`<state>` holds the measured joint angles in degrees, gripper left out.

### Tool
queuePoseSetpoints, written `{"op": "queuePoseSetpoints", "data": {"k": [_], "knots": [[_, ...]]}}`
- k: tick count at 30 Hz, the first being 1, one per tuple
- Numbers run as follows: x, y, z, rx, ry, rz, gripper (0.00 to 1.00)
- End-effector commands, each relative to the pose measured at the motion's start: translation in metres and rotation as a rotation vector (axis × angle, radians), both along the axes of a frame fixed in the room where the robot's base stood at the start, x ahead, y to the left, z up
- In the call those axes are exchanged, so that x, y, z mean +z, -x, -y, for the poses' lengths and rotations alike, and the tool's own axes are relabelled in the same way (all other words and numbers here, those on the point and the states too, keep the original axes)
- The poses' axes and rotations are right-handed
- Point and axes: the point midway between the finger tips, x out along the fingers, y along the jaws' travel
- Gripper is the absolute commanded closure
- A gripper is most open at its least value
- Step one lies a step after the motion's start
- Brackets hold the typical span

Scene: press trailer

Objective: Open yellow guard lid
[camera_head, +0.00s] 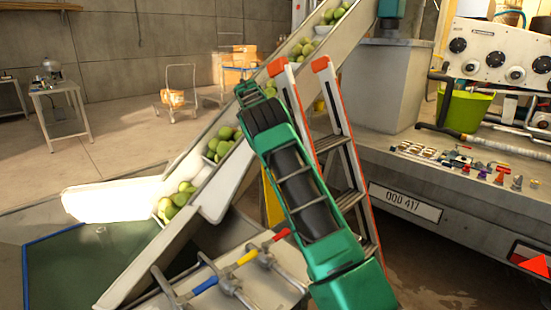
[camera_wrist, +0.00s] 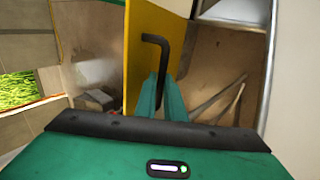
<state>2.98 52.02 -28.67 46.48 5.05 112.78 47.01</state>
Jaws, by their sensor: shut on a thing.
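The yellow guard lid (camera_wrist: 137,60) stands as an upright panel in the middle of the wrist view. A bent black handle (camera_wrist: 158,42) shows in front of it. My gripper (camera_wrist: 163,92) has its two green fingers closed around the lower part of this handle. In the head view, a narrow yellow strip (camera_head: 270,203), apparently part of the lid, shows between the conveyor and my green arm. My arm hides most of that area, and my fingers cannot be made out there.
An orange-and-grey stepladder (camera_head: 346,150) stands just right of my arm. A sloping conveyor (camera_head: 190,195) with green fruit runs along its left. Valves with coloured handles (camera_head: 240,258) lie low in front. The trailer bed (camera_head: 460,185) is at the right. Open floor lies at the far left.

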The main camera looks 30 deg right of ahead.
Motion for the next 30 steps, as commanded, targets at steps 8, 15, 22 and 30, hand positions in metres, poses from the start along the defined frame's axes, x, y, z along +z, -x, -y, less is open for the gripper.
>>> {"op": "queuePoseSetpoints", "data": {"k": [8, 15, 22, 30], "knots": [[0.0063, -0.0016, -0.0009, 0.003, 0.004, 0.008, 1.00], [0.0063, -0.0017, -0.0020, 0.004, 0.002, 0.008, 0.72], [0.0033, -0.0007, 0.0000, 0.000, 0.000, 0.002, 0.72], [0.0021, -0.0002, 0.0007, -0.001, -0.001, 0.000, 0.72]]}}
